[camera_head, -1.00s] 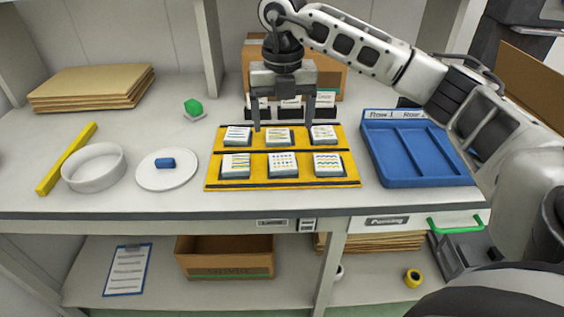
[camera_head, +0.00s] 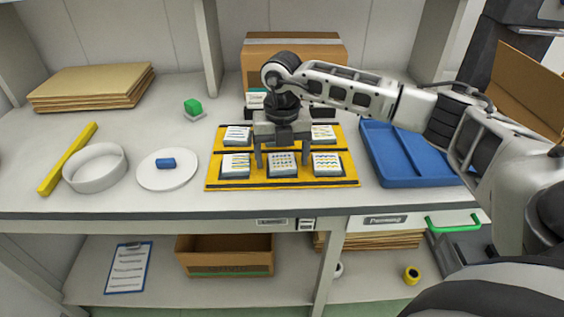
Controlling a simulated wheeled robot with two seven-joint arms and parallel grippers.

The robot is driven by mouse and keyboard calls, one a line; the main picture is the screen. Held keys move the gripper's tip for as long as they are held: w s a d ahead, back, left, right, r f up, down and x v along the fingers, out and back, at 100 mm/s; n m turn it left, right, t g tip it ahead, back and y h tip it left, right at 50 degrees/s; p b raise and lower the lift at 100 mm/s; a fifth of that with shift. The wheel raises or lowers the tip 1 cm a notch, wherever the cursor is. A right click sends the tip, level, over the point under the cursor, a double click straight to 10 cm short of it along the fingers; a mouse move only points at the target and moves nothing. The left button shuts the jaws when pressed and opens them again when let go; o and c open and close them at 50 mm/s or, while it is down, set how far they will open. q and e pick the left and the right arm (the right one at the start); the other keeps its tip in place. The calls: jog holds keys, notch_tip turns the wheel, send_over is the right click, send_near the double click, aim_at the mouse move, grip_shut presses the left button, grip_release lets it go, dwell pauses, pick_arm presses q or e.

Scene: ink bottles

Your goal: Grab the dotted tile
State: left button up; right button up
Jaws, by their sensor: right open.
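The dotted tile (camera_head: 282,164) is a white square with rows of small marks on a dark base. It sits in the middle of the front row on the yellow board (camera_head: 345,181). My right gripper (camera_head: 282,163) is open and points down, its two fingers at the left and right of the dotted tile. Whether the fingers touch it cannot be told. A tile with wavy lines stands at the front left (camera_head: 236,164) and another at the front right (camera_head: 326,162). The back middle tile is hidden behind my gripper. My left gripper is not in view.
A blue tray (camera_head: 398,174) with compartments lies right of the board, partly behind my right arm. A white plate (camera_head: 168,180) with a blue block, a white ring (camera_head: 94,167) and a yellow bar (camera_head: 67,158) lie at the left. A cardboard box (camera_head: 330,52) stands behind.

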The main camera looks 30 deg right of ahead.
jog(key=c, duration=1.1)
jog(key=shift+r, duration=0.2)
